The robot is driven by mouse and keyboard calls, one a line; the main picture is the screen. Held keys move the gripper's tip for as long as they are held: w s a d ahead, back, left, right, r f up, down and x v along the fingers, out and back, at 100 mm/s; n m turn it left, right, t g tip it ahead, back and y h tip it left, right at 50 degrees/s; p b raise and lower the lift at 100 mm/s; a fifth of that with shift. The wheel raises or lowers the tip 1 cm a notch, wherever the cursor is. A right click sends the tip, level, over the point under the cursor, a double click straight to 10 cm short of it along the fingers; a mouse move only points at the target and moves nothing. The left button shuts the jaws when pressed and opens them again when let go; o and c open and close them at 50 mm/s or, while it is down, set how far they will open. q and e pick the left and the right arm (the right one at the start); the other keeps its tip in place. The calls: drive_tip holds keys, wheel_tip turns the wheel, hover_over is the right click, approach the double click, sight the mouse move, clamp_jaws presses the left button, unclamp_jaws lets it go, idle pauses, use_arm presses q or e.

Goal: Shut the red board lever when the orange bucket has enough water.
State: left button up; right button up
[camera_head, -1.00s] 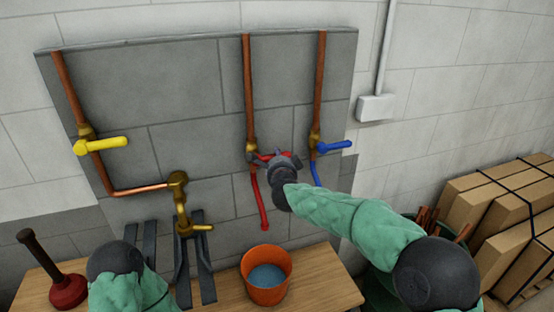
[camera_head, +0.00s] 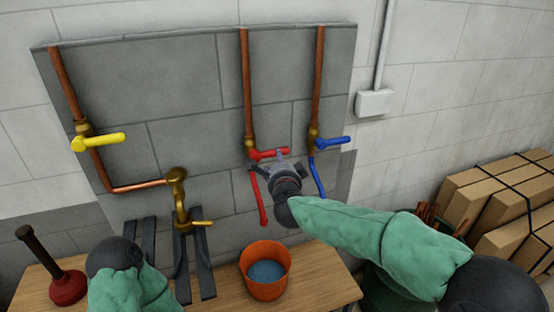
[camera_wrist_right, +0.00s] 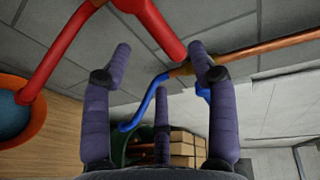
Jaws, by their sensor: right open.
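The red board lever (camera_head: 272,154) points right, level, from its brass valve on the grey board. My right gripper (camera_head: 279,165) is open just below and in front of it. In the right wrist view the lever (camera_wrist_right: 158,28) reaches between the spread fingers (camera_wrist_right: 160,52); I see no grip on it. The orange bucket (camera_head: 264,286) stands on the bench under the end of the red hose (camera_head: 261,202), with blue water (camera_head: 266,271) inside, below the rim. I cannot make out a stream. Of my left arm only a green sleeve and dark joint show; its gripper is hidden.
The blue lever (camera_head: 332,143) is close right of my right gripper. A yellow lever (camera_head: 102,141) and brass tap (camera_head: 178,200) are at left. A red plunger (camera_head: 66,288) stands on the wooden bench (camera_head: 322,287). Cardboard boxes (camera_head: 500,200) are stacked at right.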

drive_tip(key=shift+v, duration=2.15)
drive_tip(key=shift+f, duration=0.15)
drive_tip(key=s+d+f+n+g, duration=0.2)
drive_tip(key=f+n, duration=0.1)
drive_tip(key=f, duration=0.8)
drive_tip(key=s+d+f+n+g, duration=0.2)
drive_tip(key=f+g, duration=0.1)
drive_tip(key=f, duration=0.9)
drive_tip(key=s+d+f+n+g, duration=0.2)
drive_tip(key=f+n, duration=0.1)
drive_tip(key=f, duration=0.8)
drive_tip(key=s+f+n+g+y, duration=0.1)
drive_tip(key=s+f+n+g, duration=0.2)
drive_tip(key=s+f, duration=0.7)
drive_tip(key=s+d+f+n+g+y, duration=0.1)
drive_tip(key=s+f+n+g, duration=0.2)
drive_tip(key=s+f, duration=0.7)
drive_tip(key=s+g, duration=0.2)
drive_tip(key=s, duration=0.6)
drive_tip(key=shift+d+y, duration=0.25)
drive_tip(key=shift+y, duration=0.05)
drive_tip(key=shift+w, duration=0.15)
